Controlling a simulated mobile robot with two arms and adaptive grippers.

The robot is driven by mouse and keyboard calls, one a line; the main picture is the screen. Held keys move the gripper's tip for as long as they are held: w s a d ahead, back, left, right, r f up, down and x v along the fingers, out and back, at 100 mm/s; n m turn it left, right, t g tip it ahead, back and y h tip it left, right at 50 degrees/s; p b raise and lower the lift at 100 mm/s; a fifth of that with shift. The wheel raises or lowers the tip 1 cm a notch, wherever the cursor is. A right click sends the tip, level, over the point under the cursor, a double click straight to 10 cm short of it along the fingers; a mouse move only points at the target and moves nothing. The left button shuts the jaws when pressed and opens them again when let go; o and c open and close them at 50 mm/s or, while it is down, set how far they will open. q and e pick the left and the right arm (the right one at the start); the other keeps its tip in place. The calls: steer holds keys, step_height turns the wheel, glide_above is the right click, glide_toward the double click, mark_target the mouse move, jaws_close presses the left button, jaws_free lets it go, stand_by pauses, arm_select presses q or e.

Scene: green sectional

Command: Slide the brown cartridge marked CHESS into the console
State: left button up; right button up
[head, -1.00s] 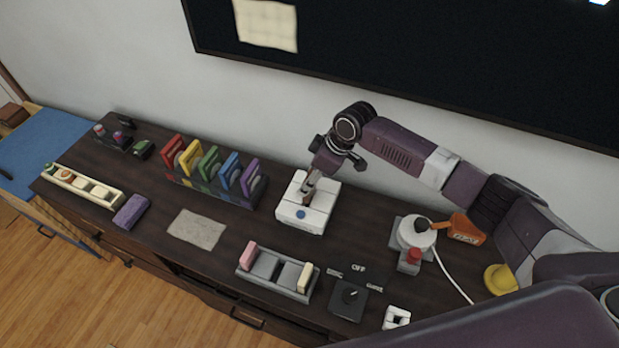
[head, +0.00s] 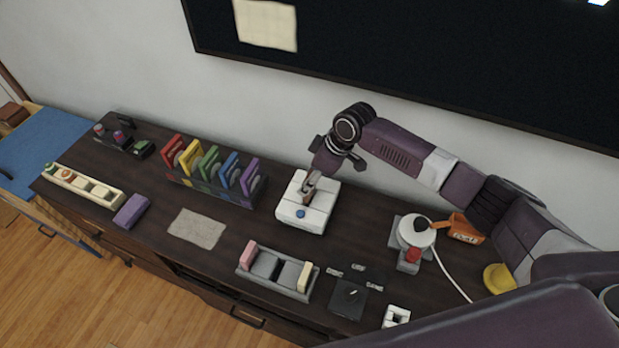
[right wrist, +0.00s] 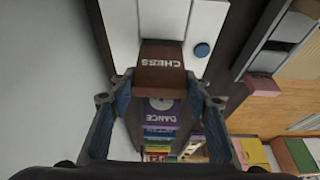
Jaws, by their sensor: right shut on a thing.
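The brown cartridge (right wrist: 161,68), marked CHESS, is held between the two fingers of my right gripper (right wrist: 160,88). In the right wrist view its lettering is upside down and its far edge meets the white console (right wrist: 118,25). In the head view my right gripper (head: 312,184) points down over the middle of the console (head: 318,217), with a little of the brown cartridge (head: 308,197) showing below it. How deep the cartridge sits in the slot cannot be told. My left gripper is not in view.
A rack of coloured cartridges (head: 213,188) stands left of the console. A white round device with a red knob (head: 415,236) is at right. A grey mat (head: 196,228) lies bare.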

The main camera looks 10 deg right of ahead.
steer(key=shift+f+b, duration=1.45)
steer(key=shift+f, duration=1)
steer(key=o, duration=1.2)
steer(key=shift+r, duration=0.1)
steer(key=v, duration=1.2)
